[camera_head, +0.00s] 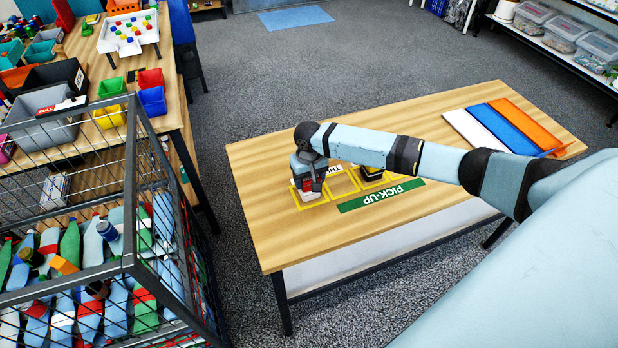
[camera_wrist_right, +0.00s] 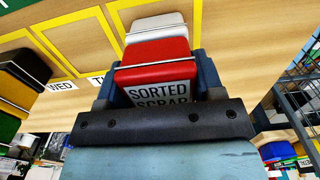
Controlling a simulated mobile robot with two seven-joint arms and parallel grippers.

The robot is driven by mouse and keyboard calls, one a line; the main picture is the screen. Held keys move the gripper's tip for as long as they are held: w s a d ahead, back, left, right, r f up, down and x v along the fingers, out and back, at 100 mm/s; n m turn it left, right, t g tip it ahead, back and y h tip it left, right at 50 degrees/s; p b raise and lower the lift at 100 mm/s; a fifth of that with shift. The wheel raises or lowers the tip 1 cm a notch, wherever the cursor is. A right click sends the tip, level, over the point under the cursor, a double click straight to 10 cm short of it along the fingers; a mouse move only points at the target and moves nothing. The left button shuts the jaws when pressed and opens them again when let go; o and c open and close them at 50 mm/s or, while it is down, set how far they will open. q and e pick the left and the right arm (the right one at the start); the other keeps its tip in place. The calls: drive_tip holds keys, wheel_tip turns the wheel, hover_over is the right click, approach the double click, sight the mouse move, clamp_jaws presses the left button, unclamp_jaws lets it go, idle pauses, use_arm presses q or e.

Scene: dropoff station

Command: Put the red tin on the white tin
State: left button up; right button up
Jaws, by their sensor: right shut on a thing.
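The red tin (camera_wrist_right: 153,75), with a "SORTED SCRAP" label, sits between the fingers of my right gripper (camera_head: 310,177), which is shut on it. A little red shows at the gripper in the head view. The white tin (camera_wrist_right: 157,28) shows just beyond the red tin in the right wrist view. In the head view the white tin (camera_head: 307,195) is low under the gripper, in a yellow-outlined cell at the table's left end. The red tin is over or against the white one; I cannot tell whether they touch. My left gripper is out of view.
White, blue and orange panels (camera_head: 505,126) lie at the far right. A wire cage of bottles (camera_head: 130,262) stands left, across a floor gap.

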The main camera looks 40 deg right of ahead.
drive_tip(key=shift+f, duration=0.1)
drive_tip(key=o, duration=1.1)
drive_tip(key=shift+c, duration=0.2)
